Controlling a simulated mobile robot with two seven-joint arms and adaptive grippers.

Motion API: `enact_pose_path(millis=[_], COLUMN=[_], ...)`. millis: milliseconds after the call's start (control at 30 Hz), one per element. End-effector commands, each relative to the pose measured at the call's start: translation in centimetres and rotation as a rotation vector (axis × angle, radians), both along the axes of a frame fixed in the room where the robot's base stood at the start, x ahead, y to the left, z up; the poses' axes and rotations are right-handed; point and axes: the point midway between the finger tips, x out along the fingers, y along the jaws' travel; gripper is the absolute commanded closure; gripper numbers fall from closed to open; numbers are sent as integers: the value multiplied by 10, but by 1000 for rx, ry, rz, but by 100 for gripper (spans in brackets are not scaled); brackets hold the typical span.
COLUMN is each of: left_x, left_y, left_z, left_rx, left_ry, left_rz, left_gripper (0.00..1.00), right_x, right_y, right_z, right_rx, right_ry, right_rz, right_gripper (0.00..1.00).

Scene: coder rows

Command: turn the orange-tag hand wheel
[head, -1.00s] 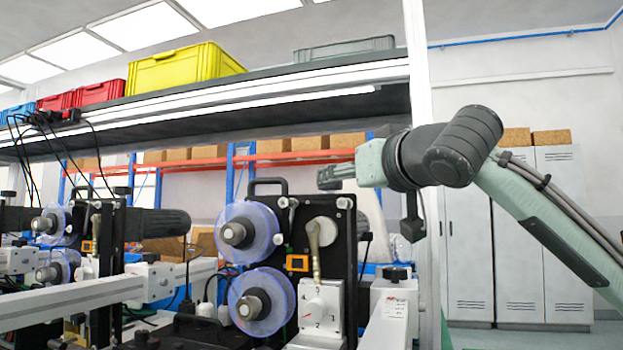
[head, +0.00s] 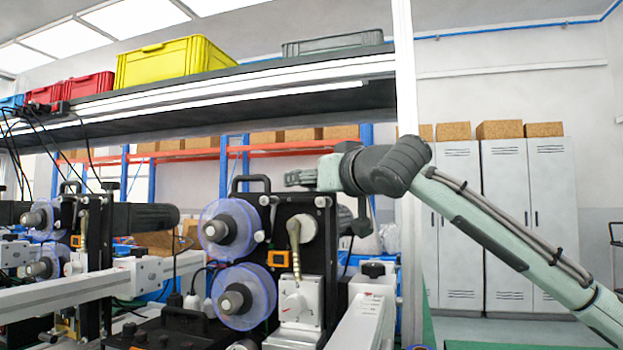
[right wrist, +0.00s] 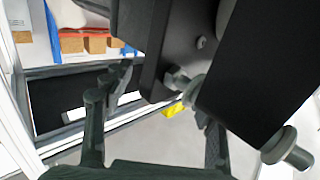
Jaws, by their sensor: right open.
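An orange square tag (head: 279,258) is on the black upright plate of the near coder unit, between two clear-blue reels (head: 228,230) and a grey round hub (head: 302,227) with a pale lever hanging from it. I cannot tell for sure which part is the hand wheel. A second orange tag (head: 75,241) is on the unit farther left. My right gripper (head: 300,178) is above the near unit's top edge, apart from the tag. In the right wrist view its open, empty fingers (right wrist: 155,118) are by a black plate with knobs (right wrist: 183,88). My left gripper is out of view.
A shelf (head: 250,82) with a yellow crate (head: 170,62) runs above the units. A white post (head: 406,120) stands close behind my right arm. White rails (head: 90,290) cross at the lower left. Lockers (head: 510,220) stand at the back right.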

Motion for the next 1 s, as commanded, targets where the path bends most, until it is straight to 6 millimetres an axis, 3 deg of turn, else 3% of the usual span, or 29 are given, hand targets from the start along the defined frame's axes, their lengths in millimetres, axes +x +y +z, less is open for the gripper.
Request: enact_pose_path(millis=[267, 667, 1000], left_x=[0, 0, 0], left_y=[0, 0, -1], left_z=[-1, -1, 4], left_rx=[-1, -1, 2], left_ry=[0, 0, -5], left_rz=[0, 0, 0], left_gripper=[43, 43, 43], right_x=[1, 1, 0], right_y=[1, 0, 2], right_z=[0, 0, -2], right_rx=[0, 0, 0], right_ry=[0, 0, 1], right_rz=[0, -1, -69], right_gripper=[45, 93, 93])
